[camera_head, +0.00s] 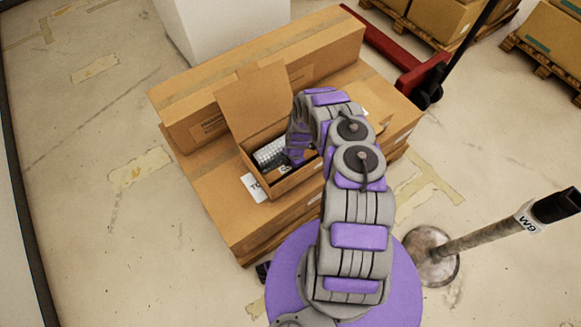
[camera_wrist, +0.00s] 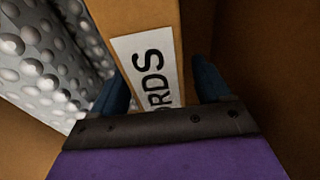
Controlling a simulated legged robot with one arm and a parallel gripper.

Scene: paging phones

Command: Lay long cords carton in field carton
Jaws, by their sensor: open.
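In the wrist view, a narrow brown carton (camera_wrist: 137,18) has a white label reading "ORDS", its start cut off. It appears to be the cords carton. My gripper (camera_wrist: 160,82) is open, with one dark blue finger on each side of this carton; I cannot tell whether they touch it. In the head view, my gripper (camera_head: 298,152) reaches down into an open carton (camera_head: 255,172) with a raised flap, and its fingertips are hidden. I cannot tell which box is the field carton.
Silvery bubble wrap (camera_head: 270,153) lies in the open carton, left of my gripper; it also shows in the wrist view (camera_wrist: 50,55). A long closed carton (camera_head: 260,75) stands behind. A post (camera_head: 490,235) stands on the right, and a red pallet jack (camera_head: 408,75) is at the back.

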